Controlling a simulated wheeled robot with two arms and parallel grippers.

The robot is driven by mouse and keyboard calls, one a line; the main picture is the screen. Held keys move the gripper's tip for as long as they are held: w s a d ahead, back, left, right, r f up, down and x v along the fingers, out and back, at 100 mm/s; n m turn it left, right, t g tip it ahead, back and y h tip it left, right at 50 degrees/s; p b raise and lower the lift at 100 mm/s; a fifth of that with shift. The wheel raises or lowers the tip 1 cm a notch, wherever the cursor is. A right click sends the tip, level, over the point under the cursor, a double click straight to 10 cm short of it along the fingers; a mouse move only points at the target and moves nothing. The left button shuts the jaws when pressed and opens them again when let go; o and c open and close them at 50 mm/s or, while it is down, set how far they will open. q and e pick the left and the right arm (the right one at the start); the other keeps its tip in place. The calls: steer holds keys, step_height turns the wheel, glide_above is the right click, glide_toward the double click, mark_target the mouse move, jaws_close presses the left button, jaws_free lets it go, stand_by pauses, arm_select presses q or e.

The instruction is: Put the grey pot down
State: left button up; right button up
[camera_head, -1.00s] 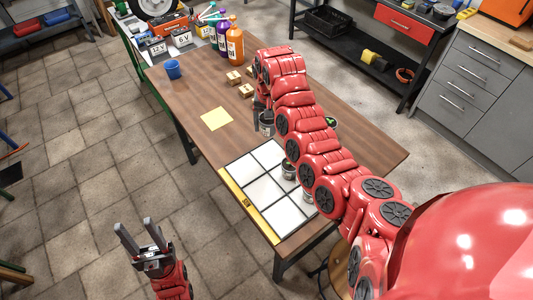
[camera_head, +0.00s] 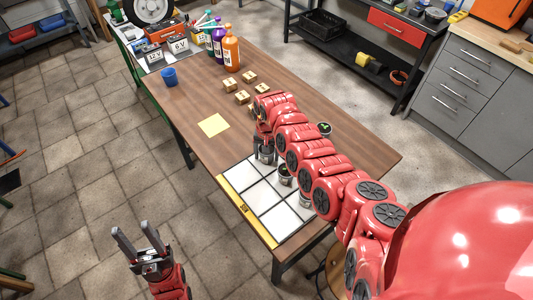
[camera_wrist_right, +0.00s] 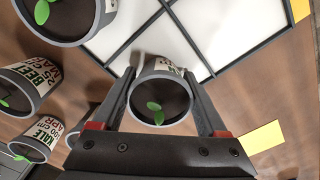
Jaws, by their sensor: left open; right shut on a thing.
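My right gripper (camera_head: 264,143) is shut on a grey pot (camera_head: 266,155) at the far edge of the white-celled tray (camera_head: 279,225). In the right wrist view the fingers (camera_wrist_right: 159,98) sit on both sides of the pot (camera_wrist_right: 160,92), which has a pale label, dark soil and a green sprout. Behind it the tray's white cells and dark dividers show (camera_wrist_right: 152,40). I cannot tell whether the pot's base touches the tray. My left gripper (camera_head: 136,243) is open and empty, left of the table above the floor.
Other potted seedlings stand near: one on the tray (camera_head: 285,176), one beyond my right arm (camera_head: 325,129). Several wooden blocks (camera_head: 243,97), a yellow sheet (camera_head: 213,125), a blue cup (camera_head: 169,77) and bottles (camera_head: 231,52) are on the table (camera_head: 195,95). Front tray cells look free.

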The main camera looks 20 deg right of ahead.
steer(key=shift+f, duration=0.1)
steer(key=o, duration=1.4)
steer(key=shift+a+r, duration=0.1)
steer(key=shift+r, duration=0.55)
step_height(320, 180, up, 10)
steer(key=shift+r+b, duration=0.15)
steer(key=shift+b, duration=0.85)
steer(key=shift+s+r, duration=0.1)
steer(key=shift+r, duration=0.2)
